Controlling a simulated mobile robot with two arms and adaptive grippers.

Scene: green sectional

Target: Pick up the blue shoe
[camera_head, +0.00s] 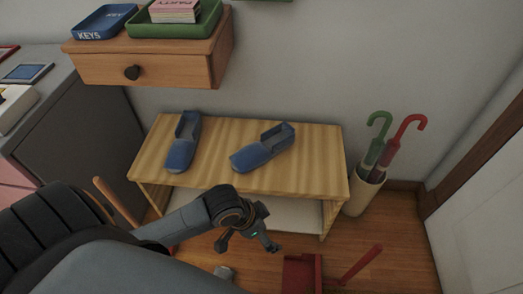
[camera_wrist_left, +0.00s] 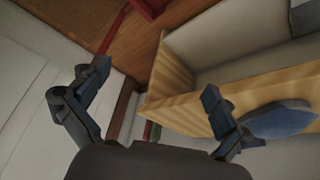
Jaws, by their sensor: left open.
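Two blue slip-on shoes lie on the top of a striped wooden bench. The left blue shoe (camera_head: 183,142) points toward me, and the right blue shoe (camera_head: 262,148) lies at a slant. My left gripper (camera_head: 248,246) is in front of the bench, below and apart from the shoes, open and empty. In the left wrist view my left gripper (camera_wrist_left: 150,88) has its two fingers spread wide. A blue shoe (camera_wrist_left: 282,120) shows there at the right, partly behind one finger; I cannot tell which one it is. My right gripper is not in view.
The wooden bench (camera_head: 225,177) has a pale lower shelf. A wall drawer (camera_head: 150,66) with trays hangs above it. An umbrella holder (camera_head: 366,190) stands at the right. A red object (camera_head: 303,272) with a handle is on the floor. A grey cabinet (camera_head: 75,125) is at the left.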

